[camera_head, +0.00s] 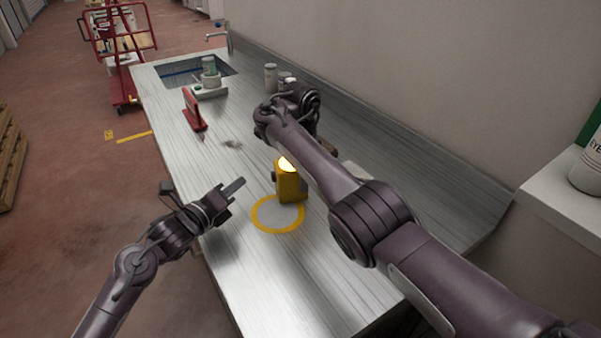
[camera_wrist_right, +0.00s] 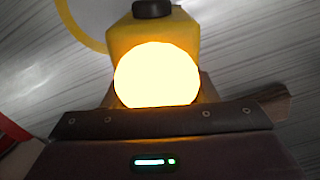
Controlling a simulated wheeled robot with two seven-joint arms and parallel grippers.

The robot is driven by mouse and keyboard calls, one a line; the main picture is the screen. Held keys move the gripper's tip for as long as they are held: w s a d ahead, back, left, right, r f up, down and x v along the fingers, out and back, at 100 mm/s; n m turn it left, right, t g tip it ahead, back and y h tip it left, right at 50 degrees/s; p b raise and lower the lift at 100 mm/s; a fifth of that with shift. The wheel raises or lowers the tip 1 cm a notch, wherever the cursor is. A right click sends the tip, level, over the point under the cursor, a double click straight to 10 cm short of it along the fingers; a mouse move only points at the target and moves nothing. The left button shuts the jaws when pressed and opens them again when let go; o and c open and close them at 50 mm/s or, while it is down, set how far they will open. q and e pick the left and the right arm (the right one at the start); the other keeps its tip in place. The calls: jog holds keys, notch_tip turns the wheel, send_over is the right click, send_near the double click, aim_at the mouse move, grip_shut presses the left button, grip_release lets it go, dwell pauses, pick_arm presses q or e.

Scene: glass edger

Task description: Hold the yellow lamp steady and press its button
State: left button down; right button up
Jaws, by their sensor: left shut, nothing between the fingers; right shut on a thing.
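The yellow lamp (camera_head: 291,184) is upright over the bench, at the back edge of a yellow ring marking (camera_head: 256,222). Its round lens glows bright, also in the right wrist view (camera_wrist_right: 157,75). A dark knob, apparently the button (camera_wrist_right: 152,8), shows on the side of the lamp away from my right gripper. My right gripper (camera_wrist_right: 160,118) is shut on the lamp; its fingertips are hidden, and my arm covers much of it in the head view. My left gripper (camera_head: 238,186) is shut and empty, left of the lamp and apart from it.
Several bottles or cans (camera_head: 271,76) stand by the wall. A red cart (camera_head: 122,50) is on the floor. The bench's front is clear.

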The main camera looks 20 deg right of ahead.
dwell(0.4)
jog(key=o, duration=1.3)
jog(key=shift+c, duration=0.2)
